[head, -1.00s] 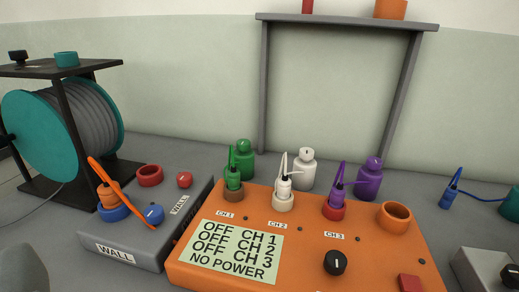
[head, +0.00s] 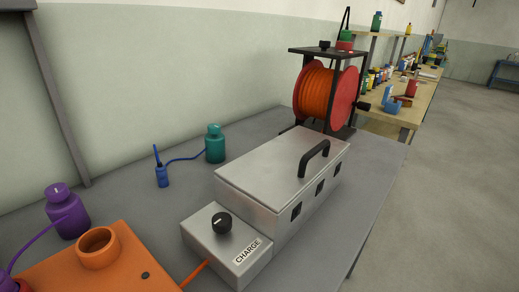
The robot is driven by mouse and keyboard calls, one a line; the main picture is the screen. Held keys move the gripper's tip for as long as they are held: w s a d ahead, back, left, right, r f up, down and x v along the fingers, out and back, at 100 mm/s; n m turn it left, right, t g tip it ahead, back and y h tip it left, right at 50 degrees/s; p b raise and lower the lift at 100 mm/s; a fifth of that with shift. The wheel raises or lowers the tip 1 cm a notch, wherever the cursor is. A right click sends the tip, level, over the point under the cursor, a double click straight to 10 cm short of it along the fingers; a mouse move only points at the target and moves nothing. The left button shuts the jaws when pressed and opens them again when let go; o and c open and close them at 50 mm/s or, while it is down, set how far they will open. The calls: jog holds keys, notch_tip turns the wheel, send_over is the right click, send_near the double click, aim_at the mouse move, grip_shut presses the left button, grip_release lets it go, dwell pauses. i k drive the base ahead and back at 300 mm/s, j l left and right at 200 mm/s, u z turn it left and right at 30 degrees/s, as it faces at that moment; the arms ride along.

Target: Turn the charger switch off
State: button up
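The charger switch is a black round knob (head: 222,222) with a white mark, on top of a small grey box (head: 225,254) labelled CHARGE. The box stands at the near left end of a larger grey metal case (head: 283,180) with a closed lid and a black handle (head: 314,157). An orange cable (head: 195,272) runs to the small box from the left. No on or off wording is legible around the knob. My gripper is not in view.
An orange unit (head: 90,268) with a purple bottle (head: 67,210) stands at left. A blue plug (head: 161,172) is wired to a teal bottle (head: 215,145). An orange cable reel (head: 330,92) stands behind the case. Open floor (head: 440,210) lies right of the grey table (head: 375,210).

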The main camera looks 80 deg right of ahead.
aim_at(222, 222)
jog(key=z, duration=2.05)
jog(key=u, duration=0.55)
jog(key=k+j+z, duration=0.1)
jog(key=k, duration=0.4)
jog(key=j, duration=0.1)
